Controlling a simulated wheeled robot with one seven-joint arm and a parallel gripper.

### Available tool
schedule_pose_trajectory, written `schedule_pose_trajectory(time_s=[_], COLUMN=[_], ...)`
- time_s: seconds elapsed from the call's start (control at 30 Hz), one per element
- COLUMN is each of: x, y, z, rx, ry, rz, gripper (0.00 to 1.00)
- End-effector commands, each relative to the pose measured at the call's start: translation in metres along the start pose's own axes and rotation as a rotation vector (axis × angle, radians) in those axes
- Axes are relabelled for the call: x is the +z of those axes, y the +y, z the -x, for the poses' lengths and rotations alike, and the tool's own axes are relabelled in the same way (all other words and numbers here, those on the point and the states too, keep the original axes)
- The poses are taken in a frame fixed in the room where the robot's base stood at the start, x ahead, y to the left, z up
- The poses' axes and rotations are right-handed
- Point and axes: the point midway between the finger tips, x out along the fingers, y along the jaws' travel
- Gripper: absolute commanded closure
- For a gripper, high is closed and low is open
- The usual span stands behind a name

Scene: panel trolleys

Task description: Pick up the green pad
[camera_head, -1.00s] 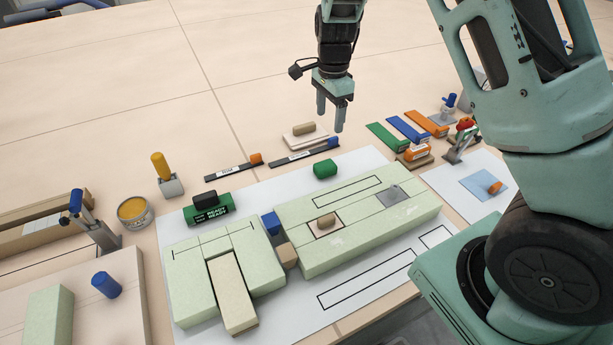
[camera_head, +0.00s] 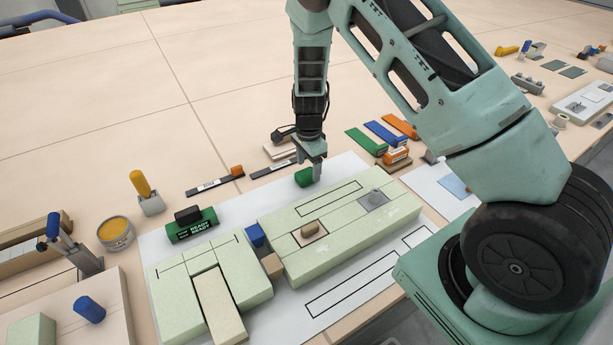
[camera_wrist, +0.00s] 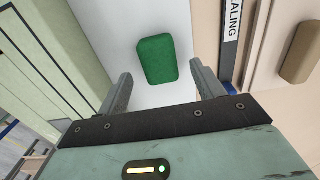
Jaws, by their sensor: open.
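The green pad (camera_head: 304,178) is a small rounded block on the white sheet, behind the larger pale green panel. In the wrist view the green pad (camera_wrist: 157,60) lies just ahead of the fingers, centred between their lines. My gripper (camera_head: 316,172) is low beside the pad, at its right in the head view, and partly overlaps it there. In the wrist view my gripper (camera_wrist: 162,86) has its two fingers apart with nothing between them. I cannot tell the exact height of the fingertips above the sheet.
The pale green panel (camera_head: 290,262) stands close in front of the pad. A dark labelled strip (camera_head: 273,168) and a pale board with a tan handle lie behind it. A green READY box (camera_head: 192,228) is at left. Green, blue and orange strips (camera_head: 366,142) lie to the right.

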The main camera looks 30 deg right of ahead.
Motion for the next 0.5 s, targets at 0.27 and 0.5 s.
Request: schedule_pose_trajectory(time_s=[0.27, 0.5], x=[-0.002, -0.001], y=[0.000, -0.001], z=[-0.030, -0.031], rx=[0.001, 0.000], ry=[0.000, 0.000], rz=[-0.001, 0.000], gripper=[0.33, 0.38])
